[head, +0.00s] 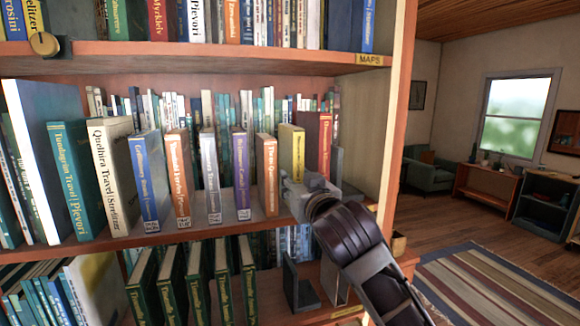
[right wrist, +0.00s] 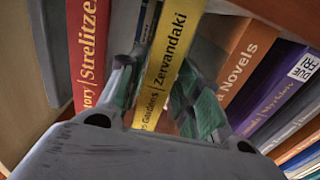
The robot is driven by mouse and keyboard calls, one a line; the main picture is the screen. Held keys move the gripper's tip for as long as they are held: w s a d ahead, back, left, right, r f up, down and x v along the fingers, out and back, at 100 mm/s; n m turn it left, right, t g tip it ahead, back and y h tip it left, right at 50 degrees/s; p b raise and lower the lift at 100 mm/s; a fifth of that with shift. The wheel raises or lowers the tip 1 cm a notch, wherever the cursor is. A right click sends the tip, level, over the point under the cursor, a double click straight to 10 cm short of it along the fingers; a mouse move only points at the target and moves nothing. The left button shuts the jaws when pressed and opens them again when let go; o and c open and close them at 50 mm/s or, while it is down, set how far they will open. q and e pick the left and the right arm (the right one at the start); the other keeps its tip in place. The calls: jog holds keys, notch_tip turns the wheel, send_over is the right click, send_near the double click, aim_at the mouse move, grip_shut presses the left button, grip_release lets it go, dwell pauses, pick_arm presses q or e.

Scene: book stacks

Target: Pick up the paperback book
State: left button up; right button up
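A thin yellow book (head: 291,139) stands upright on the middle shelf, and the right wrist view shows its spine (right wrist: 168,55) close up, lettered "Zervandaki". I cannot tell for certain which book is the paperback. My right gripper (head: 290,192) is at the shelf's front edge, low in front of the yellow book. In the right wrist view its two fingers (right wrist: 158,92) stand on either side of the yellow spine. A gap shows between the spine and the right-hand finger, so the gripper looks open. My left gripper is in neither view.
A red book (head: 318,141) stands close on one side of the yellow book, and an orange book (head: 267,165) on the other. More books line the shelf to the left. A grey bookend (head: 337,165) stands at the right. The shelf above limits height.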

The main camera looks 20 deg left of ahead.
jog(key=shift+w, duration=0.15)
jog(key=shift+w+a+r+p, duration=0.4)
jog(key=shift+w+p, duration=0.1)
jog(key=shift+w, duration=0.1)
jog(key=shift+w+a+r+p, duration=0.25)
jog(key=shift+w+r+p, duration=0.15)
jog(key=shift+w+p, duration=0.15)
jog(key=shift+p+x, duration=0.3)
jog(key=shift+x, duration=0.9)
jog(key=shift+f, duration=0.1)
grip_shut()
